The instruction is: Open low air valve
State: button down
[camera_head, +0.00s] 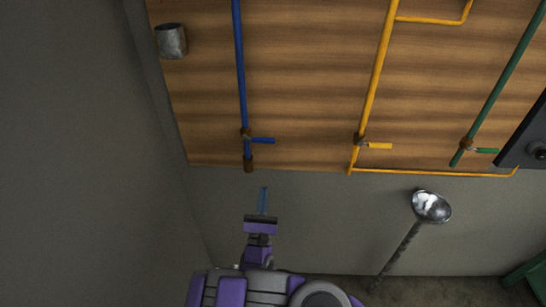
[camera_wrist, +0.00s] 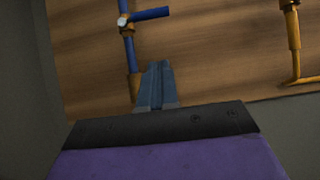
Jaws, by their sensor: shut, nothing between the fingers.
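A blue pipe (camera_head: 240,70) runs down the wooden panel and ends in a brown fitting. Near its lower end is a valve with a blue handle (camera_head: 262,140), pointing right, across the pipe. The handle also shows in the wrist view (camera_wrist: 152,14), upper left. Yellow (camera_head: 379,146) and green (camera_head: 487,150) valve handles sit farther right, also turned sideways. No label shows which pipe carries air. My gripper (camera_head: 263,190) is shut and empty, below the blue handle in the picture and apart from it. In the wrist view its fingers (camera_wrist: 157,64) appear just right of the pipe's end fitting.
A yellow pipe (camera_head: 430,172) runs along the panel's lower edge. A shiny metal bowl on a stand (camera_head: 431,207) is at lower right. A dark box (camera_head: 530,140) is at the right edge. A grey cylinder (camera_head: 171,41) is at upper left. A grey wall (camera_head: 80,150) fills the left.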

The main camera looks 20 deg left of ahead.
aim_at(259, 140)
jog(key=shift+s+a+f+n+y, duration=0.3)
jog(key=shift+f+y, duration=0.1)
jog(key=shift+f, duration=0.05)
jog(key=shift+w+r, duration=0.1)
jog(key=shift+w, duration=0.05)
jog(key=s+r+b+x, duration=0.1)
jog(key=r+b+x, duration=0.1)
jog(key=x, duration=1)
jog(key=shift+d+r+b, duration=0.2)
jog(key=shift+r+b, duration=0.1)
jog(key=shift+b, duration=0.4)
jog(key=shift+a+r+p, duration=0.1)
jog(key=shift+a+p, duration=0.15)
jog(key=shift+p, duration=0.1)
